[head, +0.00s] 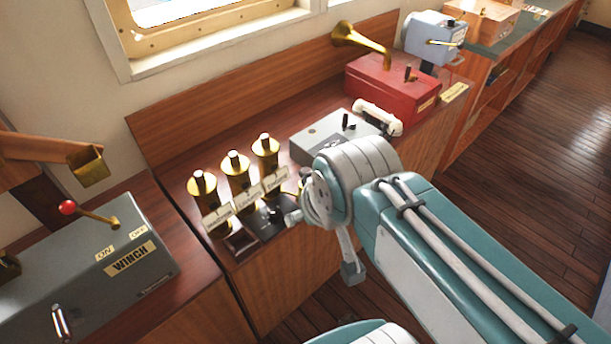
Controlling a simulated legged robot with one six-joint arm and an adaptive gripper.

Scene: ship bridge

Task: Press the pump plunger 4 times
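Three upright brass cylinders with pale knobs on top stand in a row on the wooden counter: the left one (202,190), the middle one (237,170) and the right one (267,153). They look like pump plungers. Each has a small label in front, too small to read surely. The knobs all stand up above the brass. My gripper (298,205) is at the end of my arm, just right of the right cylinder and near the counter's front edge. It is mostly hidden by my wrist, so its fingers and any contact are unclear.
A grey winch box (115,265) with a red-knobbed lever (88,212) stands at left. Behind my wrist are a grey lever box (335,132), a white handset (378,117) and a red box with a brass horn (390,85). The wooden floor at right is clear.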

